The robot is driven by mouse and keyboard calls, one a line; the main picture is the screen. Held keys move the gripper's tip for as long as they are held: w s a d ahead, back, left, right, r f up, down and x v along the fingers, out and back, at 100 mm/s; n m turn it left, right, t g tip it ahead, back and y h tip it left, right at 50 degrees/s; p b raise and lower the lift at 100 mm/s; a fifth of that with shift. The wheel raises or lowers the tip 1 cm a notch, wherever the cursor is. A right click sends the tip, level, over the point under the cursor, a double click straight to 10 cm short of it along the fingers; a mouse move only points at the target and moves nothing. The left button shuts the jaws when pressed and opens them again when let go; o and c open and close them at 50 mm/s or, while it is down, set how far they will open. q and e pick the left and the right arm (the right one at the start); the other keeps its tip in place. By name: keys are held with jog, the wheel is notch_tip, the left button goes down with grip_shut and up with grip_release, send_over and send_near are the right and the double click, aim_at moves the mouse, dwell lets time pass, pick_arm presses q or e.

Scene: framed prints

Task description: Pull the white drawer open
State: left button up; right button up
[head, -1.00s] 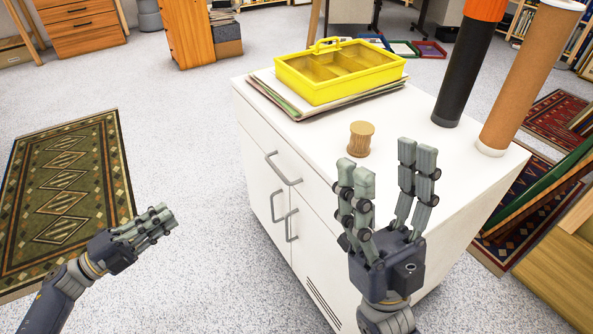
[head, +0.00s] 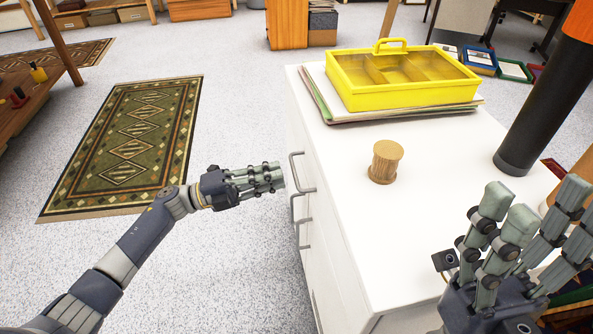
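The white drawer (head: 318,182) is at the top of the white cabinet's front, which I see at a steep angle. It looks flush with the front. Its grey bar handle (head: 296,171) sticks out to the left. My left gripper (head: 282,178) is just left of this handle, its fingers pointing right at it. A small gap seems to lie between them; contact cannot be told. Its fingers overlap from this side, so their opening is unclear. My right gripper (head: 530,225) is open and empty, with its finger pairs spread, at the lower right in front of the cabinet top.
On the cabinet top (head: 345,165) stand a yellow divided caddy (head: 400,92) on papers, a wooden spool (head: 386,162) and a dark tube (head: 535,115). More handles (head: 303,234) sit below the drawer's. A green rug (head: 130,145) lies on the open floor to the left.

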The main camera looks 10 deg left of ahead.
aim_at(294, 169)
pick_arm(q)
jog(key=shift+b+x, duration=0.35)
jog(key=shift+x, duration=2.45)
grip_shut()
